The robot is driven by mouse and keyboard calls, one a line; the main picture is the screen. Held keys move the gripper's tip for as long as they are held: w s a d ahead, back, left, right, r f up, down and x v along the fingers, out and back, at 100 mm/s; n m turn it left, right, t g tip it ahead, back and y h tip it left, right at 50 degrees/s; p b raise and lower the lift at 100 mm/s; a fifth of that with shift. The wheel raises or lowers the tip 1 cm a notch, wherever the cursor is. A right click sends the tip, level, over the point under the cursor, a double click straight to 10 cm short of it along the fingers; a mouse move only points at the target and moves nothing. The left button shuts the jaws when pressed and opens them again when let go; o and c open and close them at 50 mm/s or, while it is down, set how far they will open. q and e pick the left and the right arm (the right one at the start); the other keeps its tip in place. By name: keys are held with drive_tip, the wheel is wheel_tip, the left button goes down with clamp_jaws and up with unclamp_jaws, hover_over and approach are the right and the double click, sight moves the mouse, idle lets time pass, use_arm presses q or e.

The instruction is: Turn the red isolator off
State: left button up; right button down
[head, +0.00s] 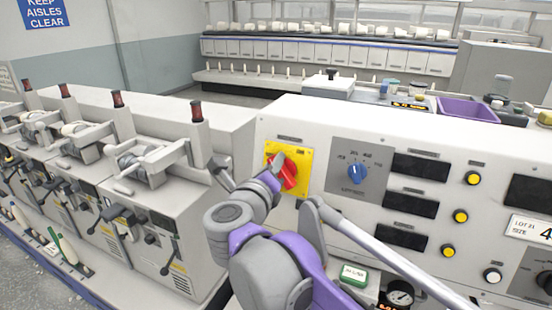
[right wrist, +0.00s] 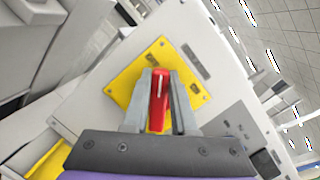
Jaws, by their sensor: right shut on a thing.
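The red isolator (head: 290,176) is a red rotary handle on a yellow square plate (head: 303,156) on the front of the pale machine panel. In the head view my right gripper (head: 281,168) is at the handle and partly covers it. In the right wrist view the red handle (right wrist: 158,103) stands between the two grey fingers of my right gripper (right wrist: 160,104), which are shut on it. A white line runs along the handle. In the head view the handle looks tilted. My left gripper is not in view.
A blue rotary knob (head: 356,173) sits on a grey plate to the right. Dark displays and yellow buttons (head: 473,178) are further right. Winding units with dark red bobbins (head: 197,112) stand to the left.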

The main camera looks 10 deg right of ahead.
drive_tip(key=n, duration=0.3)
drive_tip(key=n+y, duration=0.1)
drive_tip(key=n, duration=0.1)
drive_tip(key=shift+a+f, duration=0.25)
drive_tip(key=shift+f, duration=0.15)
drive_tip(key=shift+a+f+n+g+y, duration=0.15)
drive_tip(key=shift+n+g, duration=0.1)
drive_tip(key=shift+n, duration=0.5)
drive_tip(key=shift+d+f+n+g+y, duration=0.15)
drive_tip(key=shift+n+g, duration=0.15)
drive_tip(key=shift+n, duration=0.4)
drive_tip(key=shift+a+f+n+g+y, duration=0.15)
drive_tip(key=shift+n+g, duration=0.1)
drive_tip(key=shift+n, duration=0.5)
drive_tip(key=c, duration=0.7)
unclamp_jaws()
drive_tip(key=v, duration=1)
drive_tip(key=shift+s+a, duration=0.1)
drive_tip(key=shift+s, duration=0.3)
